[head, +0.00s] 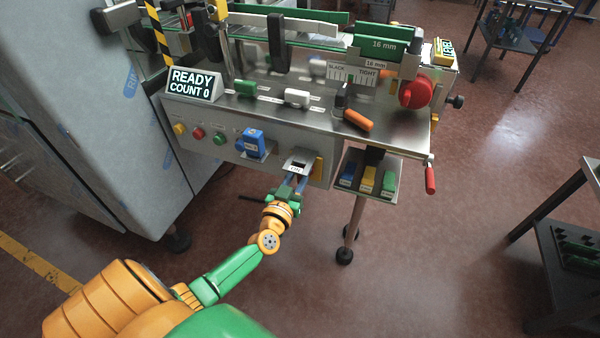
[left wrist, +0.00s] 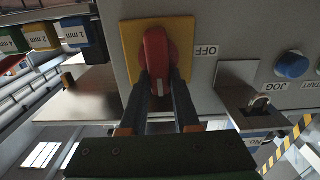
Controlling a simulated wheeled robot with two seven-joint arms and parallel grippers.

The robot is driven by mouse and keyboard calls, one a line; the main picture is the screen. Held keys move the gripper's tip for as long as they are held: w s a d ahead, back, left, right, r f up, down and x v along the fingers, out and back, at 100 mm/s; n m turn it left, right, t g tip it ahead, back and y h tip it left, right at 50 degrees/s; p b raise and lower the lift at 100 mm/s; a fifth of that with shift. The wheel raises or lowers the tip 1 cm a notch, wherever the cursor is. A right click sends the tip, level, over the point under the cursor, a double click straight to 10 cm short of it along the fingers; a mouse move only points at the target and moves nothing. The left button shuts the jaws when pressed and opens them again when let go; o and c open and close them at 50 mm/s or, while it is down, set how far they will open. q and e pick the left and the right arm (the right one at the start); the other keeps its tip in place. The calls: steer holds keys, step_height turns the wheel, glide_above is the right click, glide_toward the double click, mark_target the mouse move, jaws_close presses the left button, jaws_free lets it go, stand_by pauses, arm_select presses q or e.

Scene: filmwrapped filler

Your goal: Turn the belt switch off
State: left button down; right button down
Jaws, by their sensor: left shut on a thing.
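The belt switch is a red handle (left wrist: 156,60) on a yellow plate (left wrist: 183,33) on the machine's front panel. In the left wrist view it stands upright in the picture, with an OFF label (left wrist: 206,51) to the right of the plate. My left gripper (left wrist: 160,82) is shut on the red handle, one dark finger on each side. In the head view my left gripper (head: 290,187) is at the lower right of the panel. There the yellow plate (head: 318,167) shows only partly, and the red handle is hidden. My right gripper is not in view.
A blue block (head: 253,143) and several buttons sit further left. A tray of coloured boxes (head: 390,183) hangs to the right. The display (head: 192,85) reads READY, COUNT 0. Open floor lies in front.

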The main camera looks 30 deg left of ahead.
arm_select(q)
steer(key=shift+s+a+f+n+b, duration=0.1)
steer(key=shift+a+f+n+b, duration=0.4)
steer(key=shift+n, duration=2.35)
steer(key=shift+s+a+f+n+b, duration=0.15)
steer(key=shift+n+b, duration=0.7)
steer(key=shift+n, duration=2.05)
steer(key=shift+w+a+f+n+b, duration=0.1)
steer(key=shift+a+f+n+b, duration=0.4)
steer(key=shift+n, duration=2.35)
steer(key=shift+d+r, duration=0.15)
steer(key=shift+d, duration=0.15)
steer(key=c, duration=0.6)
jaws_free()
steer(key=shift+c, duration=0.2)
steer(key=v, duration=0.7)
